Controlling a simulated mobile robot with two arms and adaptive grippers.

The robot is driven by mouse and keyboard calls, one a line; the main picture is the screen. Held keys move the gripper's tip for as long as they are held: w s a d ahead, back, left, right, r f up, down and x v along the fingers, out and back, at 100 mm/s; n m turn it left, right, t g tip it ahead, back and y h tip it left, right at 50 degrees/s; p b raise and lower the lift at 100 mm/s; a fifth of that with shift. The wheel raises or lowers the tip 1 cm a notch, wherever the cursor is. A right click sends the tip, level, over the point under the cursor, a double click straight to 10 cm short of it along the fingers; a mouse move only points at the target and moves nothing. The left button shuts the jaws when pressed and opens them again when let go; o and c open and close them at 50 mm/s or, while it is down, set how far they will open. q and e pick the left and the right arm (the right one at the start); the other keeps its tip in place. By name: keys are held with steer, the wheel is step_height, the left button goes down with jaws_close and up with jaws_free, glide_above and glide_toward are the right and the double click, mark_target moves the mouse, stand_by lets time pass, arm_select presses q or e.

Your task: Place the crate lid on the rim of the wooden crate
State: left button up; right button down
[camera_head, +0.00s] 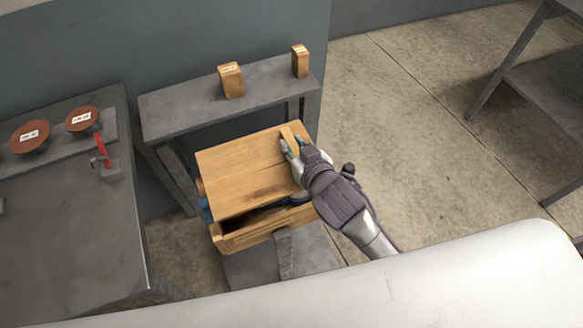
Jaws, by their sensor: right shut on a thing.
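The crate lid (240,170) is a flat square wooden board with a raised wooden handle strip (290,136) near its right edge. My right gripper (292,147) is shut on this strip from the right. The lid lies over the wooden crate (255,234) and covers most of its opening. A dark gap shows between the lid's near edge and the crate's near wall. I cannot tell whether the lid touches the rim at the back. Dark blue pieces show at the crate's left and right sides under the lid. My left gripper is not in view.
The crate stands on a low grey stand (240,268). Behind it, a grey bench (190,113) holds two small wooden blocks. Open floor lies to the right.

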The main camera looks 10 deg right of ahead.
step_height(320, 180, down, 3)
steer(key=shift+f, duration=0.65)
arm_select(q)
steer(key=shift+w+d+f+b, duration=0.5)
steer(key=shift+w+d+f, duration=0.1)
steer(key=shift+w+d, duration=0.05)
arm_select(e)
step_height(320, 180, down, 4)
steer(key=shift+r, duration=0.15)
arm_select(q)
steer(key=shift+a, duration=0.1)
